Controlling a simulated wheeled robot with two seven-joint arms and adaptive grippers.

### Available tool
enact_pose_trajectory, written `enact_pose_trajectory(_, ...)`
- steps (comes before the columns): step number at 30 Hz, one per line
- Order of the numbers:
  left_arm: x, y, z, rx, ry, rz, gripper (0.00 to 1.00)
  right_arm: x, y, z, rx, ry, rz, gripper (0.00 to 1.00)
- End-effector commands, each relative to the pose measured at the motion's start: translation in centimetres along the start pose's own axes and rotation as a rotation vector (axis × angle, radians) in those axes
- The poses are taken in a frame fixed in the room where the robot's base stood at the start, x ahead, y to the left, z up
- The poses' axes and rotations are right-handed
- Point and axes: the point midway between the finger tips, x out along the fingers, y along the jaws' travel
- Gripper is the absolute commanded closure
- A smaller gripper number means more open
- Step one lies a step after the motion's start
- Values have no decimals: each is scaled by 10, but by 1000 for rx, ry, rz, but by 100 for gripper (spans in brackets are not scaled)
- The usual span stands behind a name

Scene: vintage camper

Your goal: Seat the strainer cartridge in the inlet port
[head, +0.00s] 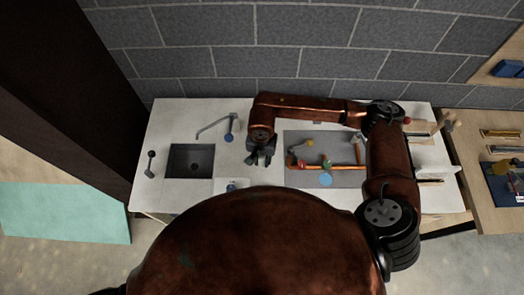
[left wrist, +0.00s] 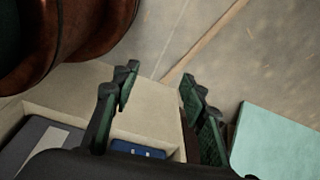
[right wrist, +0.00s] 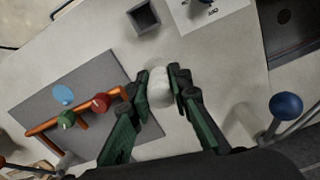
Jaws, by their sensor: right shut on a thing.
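My right gripper (head: 262,157) is above the white counter between the sink and the grey board. In the right wrist view its fingers (right wrist: 160,84) are shut on a whitish rounded piece (right wrist: 159,90), which looks like the strainer cartridge; the fingers hide its sides. A small dark square open-topped box (right wrist: 143,16) stands on the counter beyond the fingertips, apart from the held piece. I cannot tell which opening is the inlet port.
The grey board (head: 345,180) carries a copper pipe with red, green and yellow knobs, and a light blue disc (head: 326,180). The sink (head: 190,160) and a faucet with a blue knob (head: 229,136) are left of my right gripper. A white card (right wrist: 218,12) lies nearby.

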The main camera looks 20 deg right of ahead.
Motion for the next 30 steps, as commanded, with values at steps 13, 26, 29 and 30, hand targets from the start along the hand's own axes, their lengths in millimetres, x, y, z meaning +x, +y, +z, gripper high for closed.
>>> enact_pose_trajectory(13, 29, 6, 32, -7, -37, 5, 60, 65, -17, -82, 1, -1, -1, 100)
enact_pose_trajectory(26, 39, 5, 19, -4, -18, 4, 60, 100, -19, -97, 0, -4, 1, 100)
enact_pose_trajectory(29, 40, 5, 19, -4, -18, 4, 60, 113, -19, -96, -2, -4, 2, 100)
enact_pose_trajectory(30, 40, 5, 19, -4, -18, 4, 60, 115, -18, -97, -2, -2, 3, 100)
